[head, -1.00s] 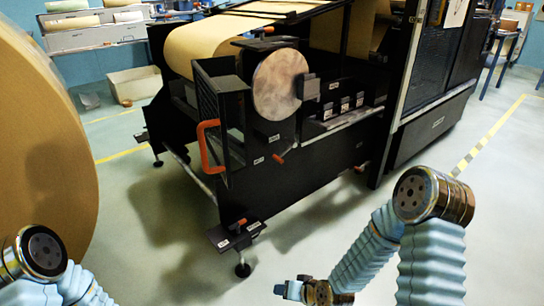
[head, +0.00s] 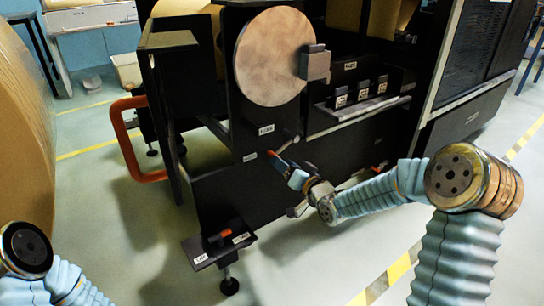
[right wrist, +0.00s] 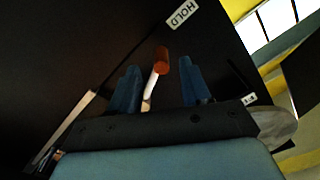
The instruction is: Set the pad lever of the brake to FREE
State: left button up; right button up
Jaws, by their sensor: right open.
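The lever (head: 290,143) is a pale rod with an orange knob, below the large round disc (head: 272,55) on the machine's dark side panel. In the right wrist view the orange knob (right wrist: 161,60) points toward a label reading HOLD (right wrist: 182,14). A second label (right wrist: 249,98) is too small to read. My right gripper (head: 283,163) is at the lever. In the right wrist view its blue fingers (right wrist: 159,88) are open on either side of the lever, with a gap to each side. My left gripper is out of view.
A big orange handle (head: 128,140) sticks out at the left of the machine. A low foot block (head: 218,245) with a small orange-tipped lever stands out near the floor. A large kraft roll (head: 25,130) fills the left.

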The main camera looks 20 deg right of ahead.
jog(key=x, duration=0.6)
jog(key=shift+w+a, duration=0.1)
grip_shut()
